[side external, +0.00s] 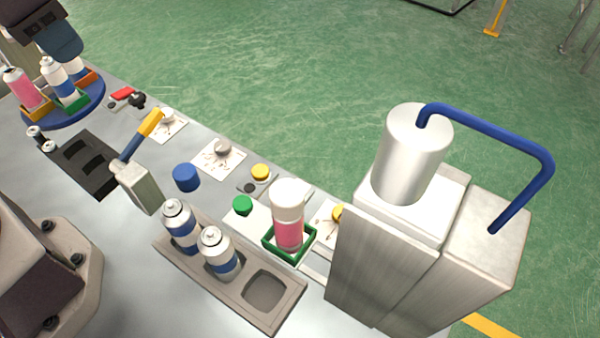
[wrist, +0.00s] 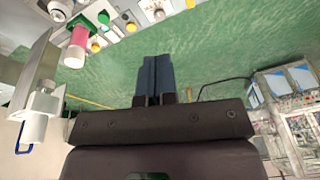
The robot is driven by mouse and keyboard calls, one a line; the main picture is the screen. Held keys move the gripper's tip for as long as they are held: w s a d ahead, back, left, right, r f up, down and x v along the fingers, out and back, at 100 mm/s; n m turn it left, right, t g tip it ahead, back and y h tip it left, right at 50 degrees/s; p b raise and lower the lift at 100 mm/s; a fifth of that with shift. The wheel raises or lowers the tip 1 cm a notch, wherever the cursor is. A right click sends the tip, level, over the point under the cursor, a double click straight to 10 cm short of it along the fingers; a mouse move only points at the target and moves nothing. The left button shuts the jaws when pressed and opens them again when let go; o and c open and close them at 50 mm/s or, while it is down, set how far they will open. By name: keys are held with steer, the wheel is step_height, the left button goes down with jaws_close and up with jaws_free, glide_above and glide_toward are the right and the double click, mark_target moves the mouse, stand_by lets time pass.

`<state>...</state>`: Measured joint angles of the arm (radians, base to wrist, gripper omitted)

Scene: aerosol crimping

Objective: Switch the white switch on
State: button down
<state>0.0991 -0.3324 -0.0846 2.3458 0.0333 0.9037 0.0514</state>
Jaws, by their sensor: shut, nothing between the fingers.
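I cannot tell for certain which part is the white switch. A pale rotary knob (side external: 221,147) sits on a marked white plate near the table's far edge in the side view. A similar pale knob (side external: 167,116) on another white plate is further left, partly behind the yellow lever handle. A pale round knob (wrist: 158,13) also shows at the top of the wrist view. My gripper (side external: 66,50) is at the upper left in the side view, above the cans on the blue turntable and apart from both knobs. Its blue fingers (wrist: 157,75) are together and empty in the wrist view.
A blue lever with yellow handle (side external: 152,123) stands up beside the knobs. Also near are a blue cap (side external: 186,177), green button (side external: 242,205), yellow button (side external: 260,171), can tray (side external: 170,252) and tall press (side external: 400,250). The blue turntable (side external: 95,100) holds several cans.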

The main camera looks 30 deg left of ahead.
steer(key=w+d+f+m+g, duration=0.1)
steer(key=w+d+f+m, duration=0.4)
steer(key=m, duration=0.6)
steer(key=w+d+f+m, duration=0.5)
steer(key=d+m, duration=0.4)
steer(key=m, duration=0.2)
steer(key=w+d+f+m+g, duration=0.1)
steer(key=w+d+f+m, duration=0.3)
steer(key=m, duration=0.7)
steer(key=w+d, duration=0.2)
steer(key=d, duration=0.1)
steer(key=shift+w+d+f+g, duration=0.2)
steer(key=shift+d+f+g, duration=0.1)
steer(key=shift+d+f, duration=0.1)
steer(key=shift+f, duration=0.15)
step_height(320, 180, down, 13)
steer(key=shift+r, duration=0.15)
steer(key=shift+f, duration=0.55)
